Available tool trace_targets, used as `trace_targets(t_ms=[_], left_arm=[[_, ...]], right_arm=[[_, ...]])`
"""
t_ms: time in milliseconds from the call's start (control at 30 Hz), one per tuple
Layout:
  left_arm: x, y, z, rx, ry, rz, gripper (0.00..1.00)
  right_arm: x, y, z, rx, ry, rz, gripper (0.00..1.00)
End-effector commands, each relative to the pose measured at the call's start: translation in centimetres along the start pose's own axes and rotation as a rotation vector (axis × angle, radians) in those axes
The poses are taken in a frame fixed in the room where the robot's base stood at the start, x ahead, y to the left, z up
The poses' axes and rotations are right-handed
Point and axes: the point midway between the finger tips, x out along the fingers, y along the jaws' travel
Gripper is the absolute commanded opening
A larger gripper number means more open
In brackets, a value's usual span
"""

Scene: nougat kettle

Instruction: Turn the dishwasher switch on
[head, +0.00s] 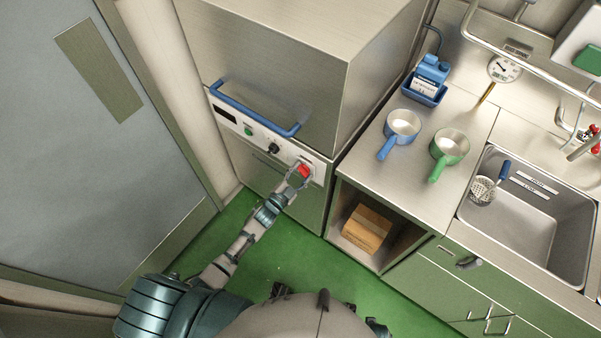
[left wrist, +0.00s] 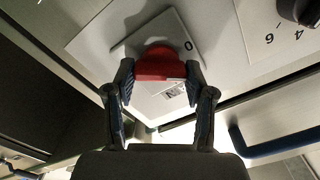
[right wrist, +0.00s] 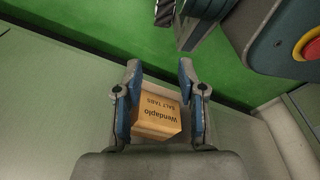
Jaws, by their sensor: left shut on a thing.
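The dishwasher (head: 270,85) is a large steel box with a blue bar handle and a white control panel. Its red switch (head: 304,170) sits at the panel's right end. In the left wrist view the red switch (left wrist: 158,64) stands on a pale plate marked 0, with another label partly hidden below. My left gripper (head: 299,177) is shut on the red switch, one finger on each side; it also shows in the left wrist view (left wrist: 158,78). My right gripper (right wrist: 157,85) is open and empty, above the green floor and facing a cardboard box.
A black dial (head: 273,148) and green button (head: 248,130) sit left of the switch. The cardboard box (head: 367,229) marked salt tabs lies in an open shelf. A blue pan (head: 403,125), green pan (head: 449,146) and sink (head: 545,220) are to the right.

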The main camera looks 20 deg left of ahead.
Motion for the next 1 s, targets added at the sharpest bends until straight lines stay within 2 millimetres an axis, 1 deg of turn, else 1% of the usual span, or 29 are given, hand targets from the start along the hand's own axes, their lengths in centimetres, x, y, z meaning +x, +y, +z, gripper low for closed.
trace_targets(t_ms=[233, 433, 700, 1000], left_arm=[[-0.1, 0.3, 0.1, 0.23, -0.001, 0.002, 0.19], [-0.1, 0.5, 0.2, 0.42, -0.001, 0.003, 0.19], [-0.1, 0.7, 0.3, 0.663, -0.001, 0.005, 0.19], [-0.1, 0.8, 0.5, 0.856, -0.002, 0.007, 0.19]], right_arm=[[0.1, 0.0, 0.2, 0.0, -0.004, 0.001, 0.4], [0.1, 0.1, -0.1, 0.0, -0.005, 0.001, 0.4], [-0.8, 0.2, -1.5, 0.005, 0.004, 0.003, 0.4], [-1.7, 0.1, -1.9, 0.007, -0.002, 0.001, 0.4]])
